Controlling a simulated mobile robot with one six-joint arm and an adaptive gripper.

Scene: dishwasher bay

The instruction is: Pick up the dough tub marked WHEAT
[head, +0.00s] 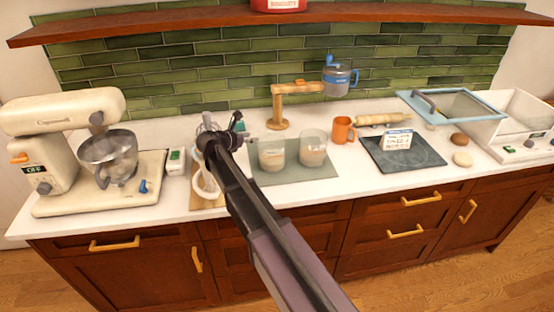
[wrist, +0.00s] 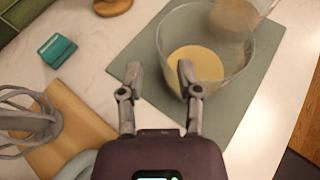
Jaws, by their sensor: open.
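Two clear dough tubs stand on a grey-green mat (head: 290,175). The left tub (head: 272,160) and the right tub (head: 313,155) both hold pale dough. No WHEAT marking is readable on either. In the wrist view, the nearer tub (wrist: 208,72) shows cream dough inside, and part of the other tub's browner dough (wrist: 236,16) shows behind it. My gripper (wrist: 161,67) is open and empty; in the picture its right fingertip overlaps the nearer tub and its left fingertip lies outside. I cannot tell whether it touches. In the head view my gripper (head: 236,124) is left of the tubs.
A whisk (wrist: 35,118) lies on a wooden board (wrist: 75,130) left of the mat, near a green box (wrist: 57,50). Behind the tubs is a wooden stand (head: 280,110); right are an orange mug (head: 343,130) and dark slate (head: 403,155). A mixer (head: 70,150) stands left.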

